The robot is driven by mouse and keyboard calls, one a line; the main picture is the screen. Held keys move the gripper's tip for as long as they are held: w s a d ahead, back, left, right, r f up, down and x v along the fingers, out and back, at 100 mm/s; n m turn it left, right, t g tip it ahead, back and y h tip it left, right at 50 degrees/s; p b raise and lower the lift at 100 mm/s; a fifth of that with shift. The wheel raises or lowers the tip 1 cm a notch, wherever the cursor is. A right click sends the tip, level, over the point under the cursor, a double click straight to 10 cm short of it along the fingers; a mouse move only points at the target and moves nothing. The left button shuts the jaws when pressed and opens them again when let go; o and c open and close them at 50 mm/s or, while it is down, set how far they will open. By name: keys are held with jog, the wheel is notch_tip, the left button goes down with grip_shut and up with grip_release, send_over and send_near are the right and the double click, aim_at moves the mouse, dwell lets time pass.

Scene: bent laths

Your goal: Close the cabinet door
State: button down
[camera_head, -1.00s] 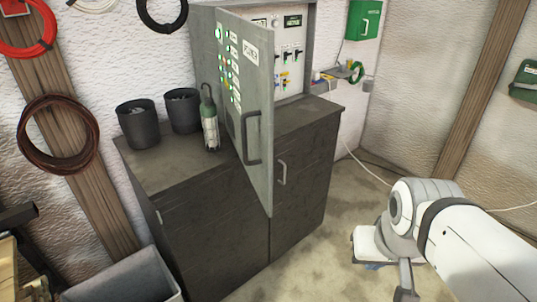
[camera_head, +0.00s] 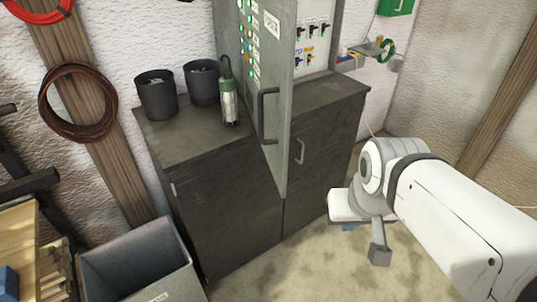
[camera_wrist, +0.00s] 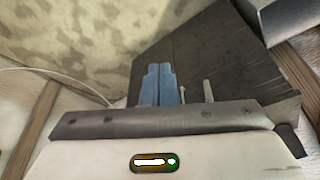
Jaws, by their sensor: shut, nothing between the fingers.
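The grey cabinet door (camera_head: 284,130) stands swung open in the head view, jutting out past the front of the dark base cabinet. It has a dark handle (camera_head: 262,116) and lit buttons on its face. The panel of switches (camera_head: 313,42) behind it is exposed. My gripper (camera_wrist: 159,72) has blue fingers, closed together and empty in the wrist view. In the head view it is mostly hidden under my wrist, right of the base cabinet and apart from the door.
The dark base cabinet (camera_head: 225,215) carries two dark pots (camera_head: 155,98) and a green-capped lamp-like item (camera_head: 229,103). A grey bin (camera_head: 135,262) stands at lower left. A green tape roll (camera_head: 388,50) is on a small wall shelf. Floor is clear between cabinet and my arm.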

jog(key=w+a+r+n+t+h+b, duration=0.15)
jog(key=w+a+b, duration=0.35)
jog(key=a, duration=0.6)
jog(key=w+a+f+t+h+b, duration=0.1)
jog(key=w+a+h+b, duration=0.25)
jog(key=w+a, duration=0.6)
jog(key=p, duration=0.2)
send_near(280, 182)
notch_tip(280, 182, down, 3)
jog(key=w, duration=0.2)
jog(key=shift+w+d+f+y, duration=0.1)
jog(key=shift+d+f+y, duration=0.05)
jog(key=shift+d, duration=0.35)
jog(key=shift+w+d+f+y, duration=0.15)
jog(key=shift+d, duration=0.3)
